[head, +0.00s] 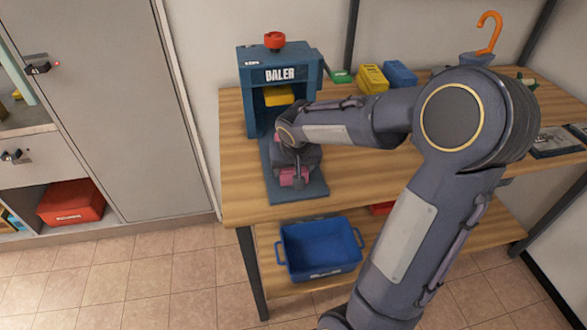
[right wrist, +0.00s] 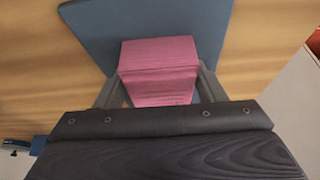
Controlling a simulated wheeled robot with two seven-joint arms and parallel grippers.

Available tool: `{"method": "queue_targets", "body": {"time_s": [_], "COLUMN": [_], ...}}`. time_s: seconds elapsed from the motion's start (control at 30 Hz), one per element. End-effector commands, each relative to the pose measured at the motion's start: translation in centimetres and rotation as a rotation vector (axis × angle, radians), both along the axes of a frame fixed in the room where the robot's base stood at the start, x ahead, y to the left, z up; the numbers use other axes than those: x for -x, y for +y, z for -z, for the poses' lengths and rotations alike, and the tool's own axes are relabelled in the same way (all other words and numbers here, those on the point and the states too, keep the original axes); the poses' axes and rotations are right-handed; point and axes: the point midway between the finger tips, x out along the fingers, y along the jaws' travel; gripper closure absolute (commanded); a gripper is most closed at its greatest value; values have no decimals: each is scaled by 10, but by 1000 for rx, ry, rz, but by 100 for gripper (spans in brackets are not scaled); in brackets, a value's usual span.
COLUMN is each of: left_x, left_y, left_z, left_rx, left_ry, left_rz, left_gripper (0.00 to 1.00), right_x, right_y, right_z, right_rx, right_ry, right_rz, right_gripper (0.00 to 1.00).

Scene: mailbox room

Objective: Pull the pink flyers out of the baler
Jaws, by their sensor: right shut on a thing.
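The pink flyers (head: 294,176) form a bundle over the front of this plate, mostly hidden by my right gripper (head: 296,170) in the head view. In the right wrist view the pink bundle (right wrist: 158,72) sits between the two fingers, with the blue plate (right wrist: 85,25) behind it. My right gripper is shut on it. My left gripper is not in view.
An orange hook (head: 489,32) rises at the back right. A blue bin (head: 320,250) sits on the lower shelf. A grey cabinet (head: 100,100) stands on the left.

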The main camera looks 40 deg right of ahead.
Motion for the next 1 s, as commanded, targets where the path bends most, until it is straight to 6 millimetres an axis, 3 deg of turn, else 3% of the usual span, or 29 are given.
{"method": "queue_targets", "body": {"time_s": [0.43,0.47,0.63,1.0], "left_x": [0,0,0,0], "left_y": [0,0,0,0], "left_z": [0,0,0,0], "left_rx": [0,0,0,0], "left_ry": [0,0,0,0], "left_rz": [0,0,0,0], "left_gripper": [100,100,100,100], "right_x": [-1,-1,-1,0], "right_y": [-1,-1,-1,0], "right_z": [-1,-1,-1,-7], "right_rx": [1,1,1,0], "right_ry": [-2,-2,-2,-4], "right_rz": [-1,-1,-1,-1], "right_gripper": [72,35,13,11]}}
